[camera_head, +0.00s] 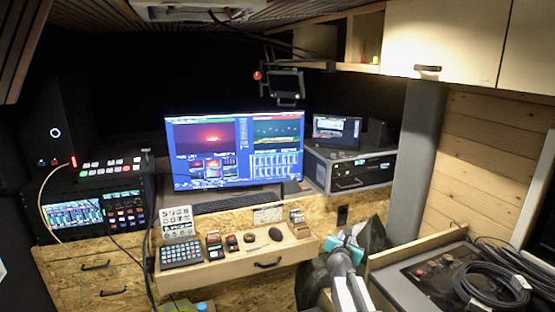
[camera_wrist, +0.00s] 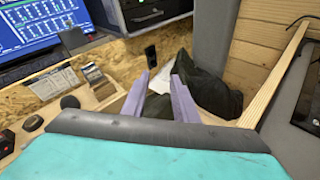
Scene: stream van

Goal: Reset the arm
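My arm reaches up from the bottom edge of the head view, and my gripper (camera_head: 346,241) is at its far end, with its teal body showing. In the wrist view the two purple fingers of my gripper (camera_wrist: 160,84) stand apart with nothing held between them. They point toward a dark bag-like heap (camera_wrist: 209,92), which also shows behind my gripper in the head view (camera_head: 371,237). I cannot tell how far the fingertips are from it.
A wooden desk (camera_head: 225,270) with a keypad (camera_head: 182,254) and small items is left of my gripper. A large monitor (camera_head: 235,150) stands behind it. On the right, a grey case top holds coiled black cables (camera_head: 493,287), beside a wooden board edge (camera_wrist: 275,75).

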